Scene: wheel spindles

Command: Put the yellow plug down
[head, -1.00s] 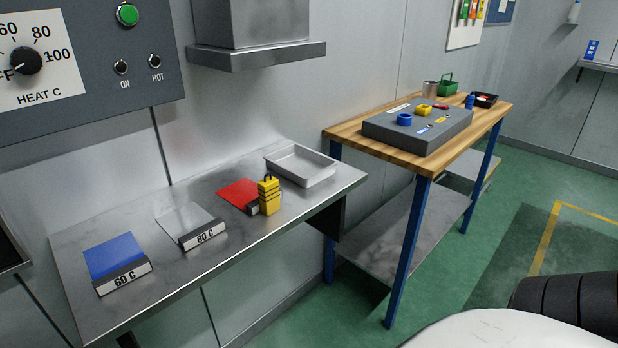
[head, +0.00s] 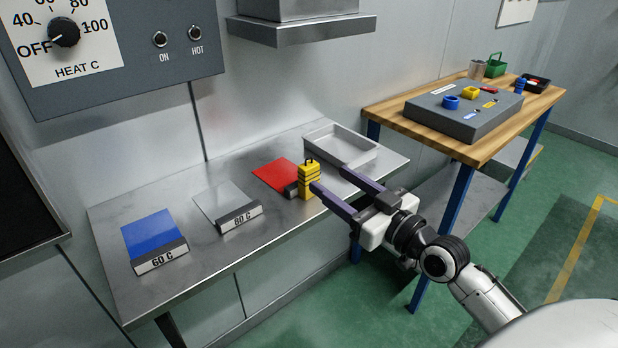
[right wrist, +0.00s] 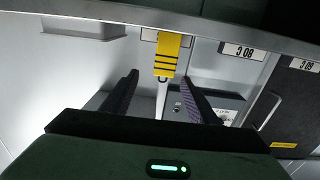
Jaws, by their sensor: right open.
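The yellow plug (head: 308,181), a small yellow block with dark bands and a dark loop on top, stands upright on the steel bench (head: 262,255). It is at the right end of the red pad's (head: 275,173) dark label block, near the bench's front edge. My right gripper (head: 329,179) is open and empty, its two long fingers pointing at the bench just right of the plug. In the right wrist view the plug (right wrist: 167,52) appears loop downward, beyond the open fingertips (right wrist: 160,77). Whether a finger touches it I cannot tell. My left gripper is out of view.
A blue pad (head: 152,234) labelled 60 C and a grey pad (head: 222,202) lie left on the bench. An empty grey tray (head: 372,157) sits behind the gripper. A wooden table (head: 398,131) with a grey block (head: 463,119) stands right. Bare steel lies between the pads.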

